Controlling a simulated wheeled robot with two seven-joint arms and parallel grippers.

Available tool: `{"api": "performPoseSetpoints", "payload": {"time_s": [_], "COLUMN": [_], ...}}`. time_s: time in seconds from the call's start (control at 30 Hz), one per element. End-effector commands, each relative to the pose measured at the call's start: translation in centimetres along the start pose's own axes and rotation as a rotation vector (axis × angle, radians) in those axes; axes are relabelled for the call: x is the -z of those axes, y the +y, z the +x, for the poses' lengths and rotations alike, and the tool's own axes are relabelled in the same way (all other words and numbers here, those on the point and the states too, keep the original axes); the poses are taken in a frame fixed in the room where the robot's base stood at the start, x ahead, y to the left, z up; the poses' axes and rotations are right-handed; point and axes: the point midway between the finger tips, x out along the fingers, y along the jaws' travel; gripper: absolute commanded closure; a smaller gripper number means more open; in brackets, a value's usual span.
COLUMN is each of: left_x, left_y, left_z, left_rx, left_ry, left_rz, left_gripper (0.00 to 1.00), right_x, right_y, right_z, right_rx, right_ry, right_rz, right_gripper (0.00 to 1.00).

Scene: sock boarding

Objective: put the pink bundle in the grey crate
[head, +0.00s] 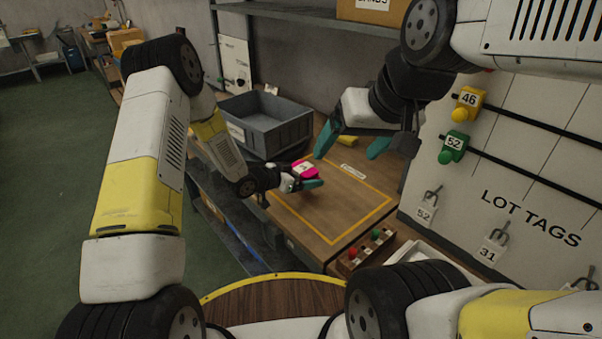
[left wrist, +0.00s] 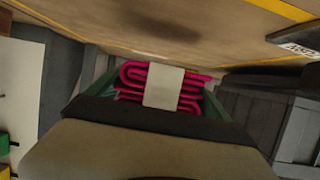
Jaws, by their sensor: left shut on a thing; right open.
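The pink bundle (head: 305,169) is a folded pink thing with a pale band; its folds show in the left wrist view (left wrist: 132,76). My left gripper (head: 304,181) is shut on the bundle, near the left edge of the yellow-outlined area on the bench. The grey crate (head: 243,126) stands at the back left of the bench, behind the bundle and apart from it. The part of its inside that shows looks empty; the rest is hidden by its walls. My right gripper (head: 350,147) is open and empty above the back of the outlined area.
The wooden bench (head: 335,205) is mostly clear inside its yellow outline. A small yellow item (head: 347,140) lies behind my right gripper. A rack with colored pieces (head: 366,250) sits at the front right. The lot tags board (head: 520,190) stands along the right side.

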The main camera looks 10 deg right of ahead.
Motion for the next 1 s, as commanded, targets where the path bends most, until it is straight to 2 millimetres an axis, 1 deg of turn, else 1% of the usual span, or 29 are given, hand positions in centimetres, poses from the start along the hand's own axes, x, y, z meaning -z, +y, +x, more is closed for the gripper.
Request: {"api": "performPoseSetpoints", "payload": {"time_s": [0.03,0.17,0.3,0.4,0.77,0.8,0.83,1.0], "left_x": [-0.5,-1.3,-3.1,-4.2,-4.5,-4.5,-4.5,-4.5], "left_y": [0.0,-0.1,0.0,0.0,-0.1,-0.1,-0.1,-0.1], "left_z": [0.2,0.5,1.2,1.7,1.8,1.8,1.8,1.8], "left_rx": [0.000,0.002,0.001,0.001,0.003,0.002,0.002,0.002], "left_ry": [0.000,0.001,-0.001,0.001,0.002,0.001,0.001,0.001], "left_rz": [-0.001,-0.001,-0.002,-0.001,-0.001,0.000,0.000,0.000], "left_gripper": [0.54,0.54,0.54,0.54,0.54,0.01,0.00,0.00], "right_x": [0.0,0.0,0.0,0.0,0.0,0.0,0.0,0.0], "right_y": [0.0,0.0,0.0,0.0,0.0,0.0,0.0,0.0], "right_z": [0.0,0.0,0.0,0.0,0.0,0.0,0.0,0.0], "right_rx": [0.000,0.000,0.000,0.000,0.000,0.000,0.000,0.000], "right_ry": [0.000,0.000,0.000,0.000,0.000,0.000,0.000,0.000], "right_rz": [0.000,0.000,0.000,0.000,0.000,0.000,0.000,0.000], "right_gripper": [0.19,0.19,0.19,0.19,0.19,0.19,0.19,0.19]}}
